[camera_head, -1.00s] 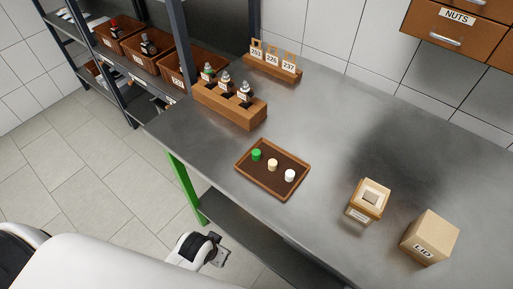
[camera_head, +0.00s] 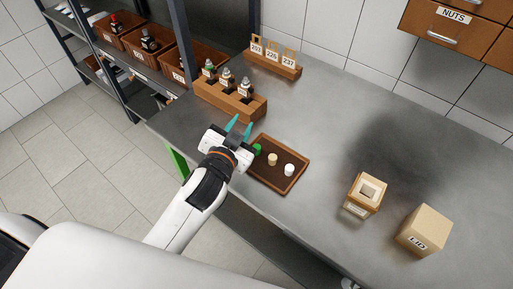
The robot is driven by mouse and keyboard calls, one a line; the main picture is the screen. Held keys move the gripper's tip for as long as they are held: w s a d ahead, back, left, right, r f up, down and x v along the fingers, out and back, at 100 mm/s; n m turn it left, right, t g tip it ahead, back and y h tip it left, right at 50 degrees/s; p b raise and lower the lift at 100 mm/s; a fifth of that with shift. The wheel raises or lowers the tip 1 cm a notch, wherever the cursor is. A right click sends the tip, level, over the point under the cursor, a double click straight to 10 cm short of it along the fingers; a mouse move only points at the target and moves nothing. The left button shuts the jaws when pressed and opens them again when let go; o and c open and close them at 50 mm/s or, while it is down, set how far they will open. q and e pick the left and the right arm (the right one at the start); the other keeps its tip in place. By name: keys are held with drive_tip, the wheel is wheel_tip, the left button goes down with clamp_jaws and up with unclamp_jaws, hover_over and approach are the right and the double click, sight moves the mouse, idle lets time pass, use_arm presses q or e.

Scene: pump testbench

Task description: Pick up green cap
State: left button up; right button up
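The green cap (camera_head: 257,149) stands in the brown tray (camera_head: 302,158) on the metal table, at the tray's left end, and is partly hidden by my gripper. A cream cap (camera_head: 272,159) and a white cap (camera_head: 289,170) stand to its right in the same tray. My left gripper (camera_head: 240,127) reaches over the table's front edge, just left of the green cap. Its two teal fingers are apart with nothing seen between them, and they point toward the wooden bottle rack. My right gripper is not in view.
The wooden rack (camera_head: 247,107) with several bottles stands behind the tray. Number tags in a holder (camera_head: 274,67) stand at the wall. A small open box (camera_head: 362,196) and a LID box (camera_head: 425,231) stand at the right.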

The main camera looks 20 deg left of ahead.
use_arm(q)
drive_tip(key=w+d+r+m+t+h, duration=0.2)
drive_tip(key=d+r+m+t+h, duration=0.2)
drive_tip(key=d+r+m+h, duration=1)
drive_tip(key=s+d+r+m+g+h, duration=0.25)
drive_tip(key=d+m+g+h, duration=0.35)
drive_tip(key=m+g, duration=0.5)
drive_tip(key=m+g+y+p, duration=0.2)
drive_tip(key=m+g+y, duration=0.65)
drive_tip(key=y, duration=1.15)
hover_over(257, 146)
drive_tip(key=shift+g, duration=0.25)
drive_tip(key=f, duration=2.1)
drive_tip(key=shift+s+a+f, duration=0.1)
drive_tip(key=shift+s+f, duration=0.1)
drive_tip(key=shift+f, duration=0.05)
wheel_tip(257, 146, down, 6)
drive_tip(key=shift+r+p, duration=0.25)
drive_tip(key=shift+p, duration=0.75)
drive_tip(key=shift+w+f, duration=0.1)
drive_tip(key=shift+f, duration=0.2)
clamp_jaws()
